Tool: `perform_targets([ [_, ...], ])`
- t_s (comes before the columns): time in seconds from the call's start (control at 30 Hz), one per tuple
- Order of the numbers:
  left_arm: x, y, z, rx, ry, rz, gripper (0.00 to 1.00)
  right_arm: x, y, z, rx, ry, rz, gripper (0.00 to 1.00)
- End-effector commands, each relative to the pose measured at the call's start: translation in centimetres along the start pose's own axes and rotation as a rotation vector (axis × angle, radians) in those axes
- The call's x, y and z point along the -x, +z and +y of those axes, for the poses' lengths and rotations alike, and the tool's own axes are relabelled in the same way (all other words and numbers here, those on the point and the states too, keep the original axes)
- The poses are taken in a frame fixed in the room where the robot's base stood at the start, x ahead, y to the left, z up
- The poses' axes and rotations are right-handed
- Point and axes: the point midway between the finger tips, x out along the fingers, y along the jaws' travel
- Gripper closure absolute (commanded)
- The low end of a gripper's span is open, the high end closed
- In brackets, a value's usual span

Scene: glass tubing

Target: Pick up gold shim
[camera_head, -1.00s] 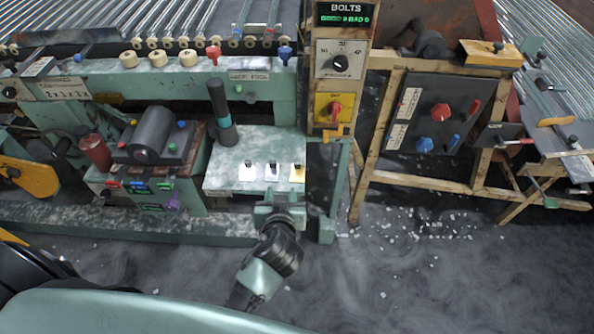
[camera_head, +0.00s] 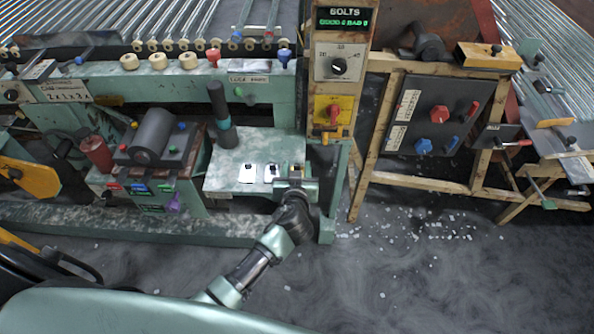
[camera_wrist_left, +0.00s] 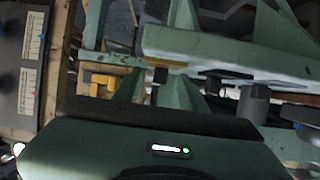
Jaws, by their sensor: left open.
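The gold shim is mostly hidden by my left gripper (camera_head: 295,180) in the head view, at the right end of a row of small plates on the pale green table (camera_head: 232,157). In the left wrist view, a thin gold strip (camera_wrist_left: 166,62), apparently the shim's edge, shows at the table edge. Its dark knob (camera_wrist_left: 160,75) stands between the spread fingers of the gripper (camera_wrist_left: 160,90). The gripper is open; I cannot tell whether a finger touches the knob. My right gripper is not in view.
Two pale plates with dark knobs, one on the left (camera_head: 247,173) and one closer (camera_head: 271,170), lie left of the gripper. A dark upright cylinder (camera_head: 221,115) stands behind them. A wooden post (camera_head: 338,75) rises on the right.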

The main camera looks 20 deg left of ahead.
Motion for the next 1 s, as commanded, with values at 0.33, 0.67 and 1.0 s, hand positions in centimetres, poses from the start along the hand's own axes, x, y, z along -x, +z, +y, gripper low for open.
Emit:
perform_targets([
  [0.33, 0.0, 0.1, 0.0, 0.000, 0.000, -0.001, 1.00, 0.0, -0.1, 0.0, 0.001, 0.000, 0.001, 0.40],
  [0.67, 0.1, 0.0, 0.0, 0.001, 0.000, -0.001, 1.00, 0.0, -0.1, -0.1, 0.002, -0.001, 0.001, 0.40],
  [1.0, 1.5, -3.5, 0.1, 0.005, 0.001, 0.002, 1.00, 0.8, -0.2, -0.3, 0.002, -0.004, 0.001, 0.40],
])
